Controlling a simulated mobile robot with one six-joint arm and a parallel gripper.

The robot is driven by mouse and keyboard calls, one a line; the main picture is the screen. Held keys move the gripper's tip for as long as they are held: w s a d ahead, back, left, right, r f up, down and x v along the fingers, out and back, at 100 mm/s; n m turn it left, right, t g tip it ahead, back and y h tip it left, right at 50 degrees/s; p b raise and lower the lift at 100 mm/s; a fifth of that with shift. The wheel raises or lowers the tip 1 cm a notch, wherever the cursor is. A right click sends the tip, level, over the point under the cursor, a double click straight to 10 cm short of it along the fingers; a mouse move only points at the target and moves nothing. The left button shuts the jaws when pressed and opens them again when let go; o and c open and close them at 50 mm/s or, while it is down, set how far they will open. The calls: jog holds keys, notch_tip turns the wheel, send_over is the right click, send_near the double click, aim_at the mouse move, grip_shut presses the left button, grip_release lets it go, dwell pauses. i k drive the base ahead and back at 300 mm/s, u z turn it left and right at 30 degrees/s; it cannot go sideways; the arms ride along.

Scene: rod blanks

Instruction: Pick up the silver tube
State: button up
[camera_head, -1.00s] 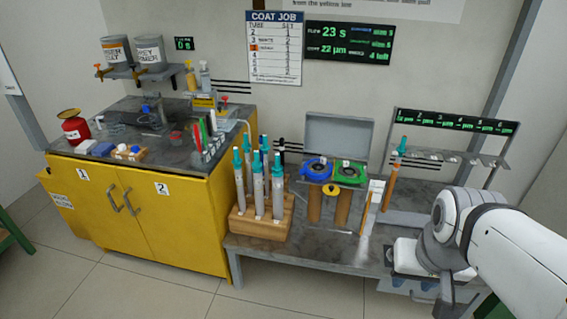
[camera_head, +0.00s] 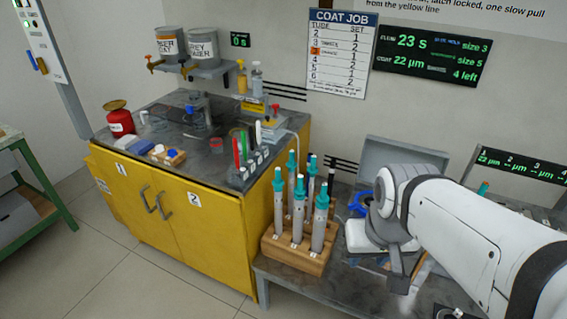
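Several silver-grey tubes with teal caps stand upright in a wooden block on the low grey bench. One silver tube (camera_head: 318,234) is at the front right of the wooden block (camera_head: 296,256). Which of them is the task's tube I cannot tell. My gripper (camera_head: 402,284) points down over the bench, to the right of the block and apart from the tubes. Its fingers show edge-on, so their opening is not clear. My white arm hides much of the bench behind it.
A yellow cabinet (camera_head: 165,230) with a cluttered top stands left of the block. A blue ring (camera_head: 361,203) and a grey raised lid (camera_head: 398,152) are partly hidden behind my arm. The floor (camera_head: 130,285) in front is clear.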

aim_at(299, 190)
jog(key=u, duration=0.2)
jog(key=i, duration=1)
jog(key=z, duration=0.35)
